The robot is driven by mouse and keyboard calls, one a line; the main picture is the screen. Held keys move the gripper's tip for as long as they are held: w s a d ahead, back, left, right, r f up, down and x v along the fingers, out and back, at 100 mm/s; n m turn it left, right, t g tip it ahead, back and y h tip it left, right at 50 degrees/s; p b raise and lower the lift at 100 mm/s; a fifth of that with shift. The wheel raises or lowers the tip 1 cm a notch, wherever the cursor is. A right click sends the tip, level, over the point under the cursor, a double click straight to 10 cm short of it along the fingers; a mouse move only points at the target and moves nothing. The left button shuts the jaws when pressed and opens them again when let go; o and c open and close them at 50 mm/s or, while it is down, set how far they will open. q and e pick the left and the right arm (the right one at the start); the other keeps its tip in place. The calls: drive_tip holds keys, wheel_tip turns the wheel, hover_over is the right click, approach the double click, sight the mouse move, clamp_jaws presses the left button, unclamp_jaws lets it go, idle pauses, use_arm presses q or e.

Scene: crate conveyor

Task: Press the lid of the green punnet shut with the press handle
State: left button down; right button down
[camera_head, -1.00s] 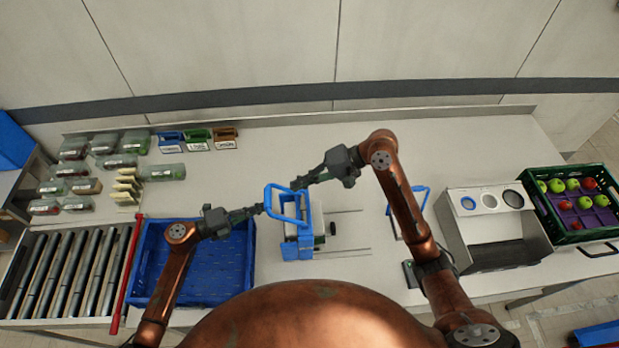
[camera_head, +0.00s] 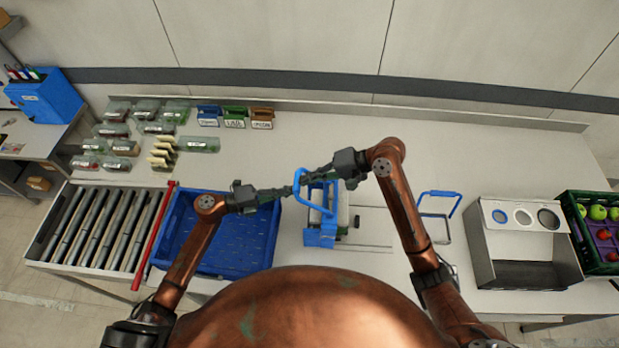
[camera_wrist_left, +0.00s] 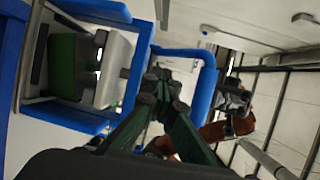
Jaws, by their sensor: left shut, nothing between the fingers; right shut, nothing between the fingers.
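The press (camera_head: 320,238) stands upright on the bench at the middle, with its blue loop handle (camera_head: 297,186) raised at the top. In the left wrist view the handle (camera_wrist_left: 208,75) arches beside my fingers. A green punnet (camera_wrist_left: 68,66) appears inside the press frame, under a pale block; its lid is mostly hidden. My left gripper (camera_head: 289,190) is shut and empty at the handle's left side; its fingers (camera_wrist_left: 165,95) show in the wrist view. My right gripper (camera_head: 308,178) is shut and empty at the handle's top. I cannot tell whether either touches it.
A blue crate (camera_head: 190,262) lies left of the press, beside a roller conveyor (camera_head: 92,225). Punnets (camera_head: 200,144) and small label boxes (camera_head: 235,122) stand at the back left. A blue-handled stand (camera_head: 455,205), a grey holed box (camera_head: 520,262) and a fruit crate (camera_head: 575,235) are to the right.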

drive_tip(key=shift+a+f, duration=0.35)
drive_tip(key=shift+a, duration=0.15)
use_arm(q)
drive_tip(key=c, duration=2.7)
unclamp_jaws()
drive_tip(key=shift+c, duration=0.2)
drive_tip(key=o, duration=0.9)
